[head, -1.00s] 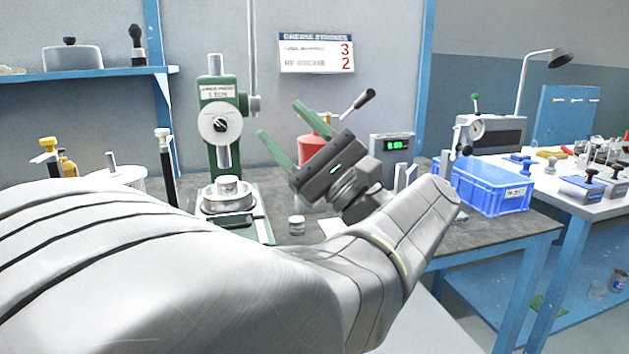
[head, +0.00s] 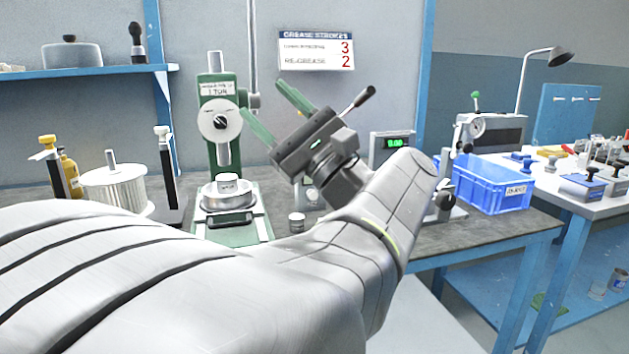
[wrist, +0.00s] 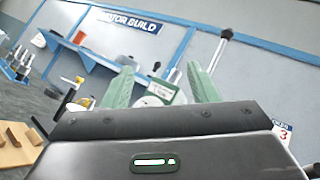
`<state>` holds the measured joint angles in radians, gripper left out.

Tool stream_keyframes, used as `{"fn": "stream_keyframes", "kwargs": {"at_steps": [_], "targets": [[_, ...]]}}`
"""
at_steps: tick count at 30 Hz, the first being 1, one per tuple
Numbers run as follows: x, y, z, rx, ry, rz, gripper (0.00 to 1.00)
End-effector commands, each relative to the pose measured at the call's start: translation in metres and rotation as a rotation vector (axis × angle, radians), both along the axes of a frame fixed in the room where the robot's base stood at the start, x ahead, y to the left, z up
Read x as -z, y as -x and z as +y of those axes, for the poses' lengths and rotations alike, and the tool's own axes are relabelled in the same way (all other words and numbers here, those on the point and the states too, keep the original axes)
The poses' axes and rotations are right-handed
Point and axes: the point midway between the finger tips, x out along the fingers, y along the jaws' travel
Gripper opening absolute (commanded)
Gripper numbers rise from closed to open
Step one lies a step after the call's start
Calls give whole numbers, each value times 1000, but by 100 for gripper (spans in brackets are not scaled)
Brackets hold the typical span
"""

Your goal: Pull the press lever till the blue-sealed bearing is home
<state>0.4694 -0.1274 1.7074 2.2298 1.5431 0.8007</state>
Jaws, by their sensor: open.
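The green arbor press (head: 248,205) stands on the bench left of centre, with a round white hub (head: 219,122) on its head. A silver cylindrical part (head: 228,182) sits under the ram on a round metal holder (head: 240,200); I see no blue seal on it. A rod with a black knob (head: 364,97) shows behind my gripper; I cannot tell whether it is the press lever. My gripper (head: 262,97) is open and empty, its green fingers pointing up-left, just right of the press head. In the wrist view, the press head (wrist: 160,90) shows between and beyond the fingers.
A small silver part (head: 297,222) lies on the bench right of the press. A pleated white cylinder (head: 115,188) and a black post (head: 168,175) stand to the left.

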Motion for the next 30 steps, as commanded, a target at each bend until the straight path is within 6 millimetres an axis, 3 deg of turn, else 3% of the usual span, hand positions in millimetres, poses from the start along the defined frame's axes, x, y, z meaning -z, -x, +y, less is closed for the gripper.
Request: {"fn": "stream_keyframes", "kwargs": {"at_steps": [30], "targets": [[85, 49, -90, 4, -1, 3, 54]]}}
